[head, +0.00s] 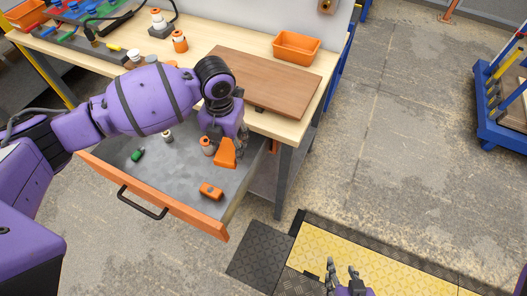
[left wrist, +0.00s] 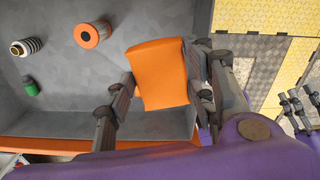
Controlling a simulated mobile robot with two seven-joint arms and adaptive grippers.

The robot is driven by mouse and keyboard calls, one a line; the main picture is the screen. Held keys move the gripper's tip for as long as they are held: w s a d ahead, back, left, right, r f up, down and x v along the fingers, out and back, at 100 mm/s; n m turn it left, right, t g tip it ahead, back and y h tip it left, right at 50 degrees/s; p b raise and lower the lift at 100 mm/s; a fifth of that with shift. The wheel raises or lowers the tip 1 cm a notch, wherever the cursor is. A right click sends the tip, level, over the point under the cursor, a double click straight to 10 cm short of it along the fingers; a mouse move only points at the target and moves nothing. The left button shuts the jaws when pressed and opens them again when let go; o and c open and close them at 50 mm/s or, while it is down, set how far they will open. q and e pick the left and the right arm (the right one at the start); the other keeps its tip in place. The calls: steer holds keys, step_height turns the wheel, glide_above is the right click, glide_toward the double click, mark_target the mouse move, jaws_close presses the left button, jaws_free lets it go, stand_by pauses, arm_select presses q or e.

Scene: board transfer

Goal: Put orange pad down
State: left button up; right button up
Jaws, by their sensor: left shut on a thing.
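The orange pad (head: 224,153) is held by my left gripper (head: 229,148) over the right part of the open drawer (head: 165,205). In the left wrist view the pad (left wrist: 160,75) sits between the two fingers of the gripper (left wrist: 161,84), with grey drawer floor behind it. It looks slightly tilted, and I cannot tell its exact height above the floor. My right gripper (head: 345,279) is low at the bottom edge of the head view, away from the drawer, with its fingers apart and nothing between them.
The workbench above carries a brown board (head: 262,80) and an orange bin (head: 297,46).

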arm_select(q)
steer(key=shift+f+m, duration=0.7)
steer(key=shift+m, duration=0.3)
step_height(320, 180, down, 10)
steer(key=shift+f, duration=0.1)
steer(key=shift+f+b, duration=0.15)
steer(key=shift+b, duration=0.15)
steer(key=o, duration=1.1)
